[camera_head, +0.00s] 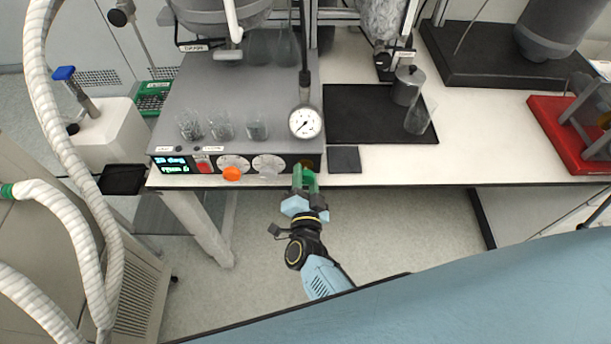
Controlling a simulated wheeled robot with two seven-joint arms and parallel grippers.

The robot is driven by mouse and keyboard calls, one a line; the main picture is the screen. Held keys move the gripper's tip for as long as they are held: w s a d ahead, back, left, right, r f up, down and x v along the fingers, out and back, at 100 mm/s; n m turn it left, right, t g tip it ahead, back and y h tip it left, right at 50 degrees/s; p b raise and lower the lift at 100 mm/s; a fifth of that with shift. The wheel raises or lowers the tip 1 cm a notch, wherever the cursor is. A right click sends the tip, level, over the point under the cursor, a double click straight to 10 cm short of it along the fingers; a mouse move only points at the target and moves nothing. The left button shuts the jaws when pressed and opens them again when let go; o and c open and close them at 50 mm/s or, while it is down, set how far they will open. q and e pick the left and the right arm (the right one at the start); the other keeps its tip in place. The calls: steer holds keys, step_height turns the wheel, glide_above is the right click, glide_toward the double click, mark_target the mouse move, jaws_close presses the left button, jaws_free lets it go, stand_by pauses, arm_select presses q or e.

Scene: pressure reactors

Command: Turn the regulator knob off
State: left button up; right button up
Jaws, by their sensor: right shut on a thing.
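My right gripper (305,178), with green fingers, is at the front panel of the grey reactor unit (240,95), just below the round pressure gauge (305,122). It is shut on a small dark knob (306,163), apparently the regulator knob, which the fingers mostly hide. Its exact turn angle cannot be read. To the left on the same panel are an orange knob (232,174) and a pale knob (268,176), each in front of a round white dial. My left gripper is not in view.
Glass beakers (222,127) stand on the unit. Right of it are a small dark pad (344,159), a black mat (352,114) with a metal pot (408,85) and a glass vessel (419,117), and a red-based device (565,130). The bench front between is clear.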

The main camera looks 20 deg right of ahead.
steer(key=shift+n, duration=0.4)
steer(key=o, duration=1)
steer(key=shift+c, duration=0.2)
steer(key=shift+s, duration=0.1)
steer(key=v, duration=1.2)
